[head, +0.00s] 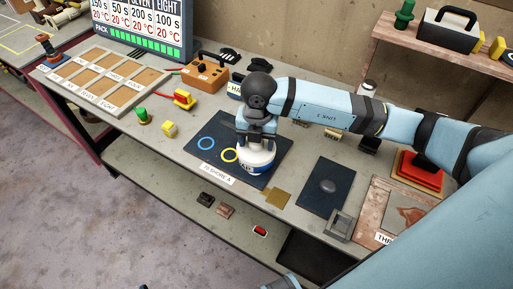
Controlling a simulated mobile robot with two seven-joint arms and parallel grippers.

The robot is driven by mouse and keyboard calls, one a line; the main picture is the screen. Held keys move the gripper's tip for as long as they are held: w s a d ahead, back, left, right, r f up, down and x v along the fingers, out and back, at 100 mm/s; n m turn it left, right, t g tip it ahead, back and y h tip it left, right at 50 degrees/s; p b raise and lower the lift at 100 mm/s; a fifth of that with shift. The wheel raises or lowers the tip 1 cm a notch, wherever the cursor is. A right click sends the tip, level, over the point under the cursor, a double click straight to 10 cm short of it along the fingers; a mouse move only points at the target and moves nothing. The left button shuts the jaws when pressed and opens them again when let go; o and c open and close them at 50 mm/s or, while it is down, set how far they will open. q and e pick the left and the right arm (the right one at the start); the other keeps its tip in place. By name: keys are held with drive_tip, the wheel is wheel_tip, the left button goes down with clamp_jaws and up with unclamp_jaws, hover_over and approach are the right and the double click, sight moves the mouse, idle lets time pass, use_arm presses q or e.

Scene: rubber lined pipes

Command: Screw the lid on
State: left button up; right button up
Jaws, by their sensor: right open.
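A small round jar (256,166), white above with a dark blue band low down, stands upright on a dark mat (225,177). My right gripper (257,142) points down from above at its white top and is open. The gripper hides most of that top, so I cannot tell how the lid sits or whether the fingers touch it. My left gripper does not show.
A second dark mat (325,185) is to the right. A wooden sorting tray (97,80) and an orange-brown box (204,74) stand further back.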

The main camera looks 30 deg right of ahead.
drive_tip(key=shift+f+n+b, duration=0.2)
drive_tip(key=shift+n+b, duration=0.5)
drive_tip(key=shift+n, duration=0.1)
drive_tip(key=n+b, duration=0.2)
drive_tip(key=n, duration=0.1)
drive_tip(key=shift+n, duration=0.3)
drive_tip(key=n+b, duration=0.2)
drive_tip(key=n, duration=0.1)
drive_tip(key=shift+n+b, duration=0.45)
drive_tip(key=shift+n, duration=1.05)
drive_tip(key=shift+r+n+b, duration=0.2)
drive_tip(key=shift+n+b, duration=0.1)
drive_tip(key=shift+n, duration=0.2)
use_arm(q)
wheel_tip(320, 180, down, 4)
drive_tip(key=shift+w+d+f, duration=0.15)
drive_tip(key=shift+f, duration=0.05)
use_arm(e)
drive_tip(key=shift+c, duration=0.2)
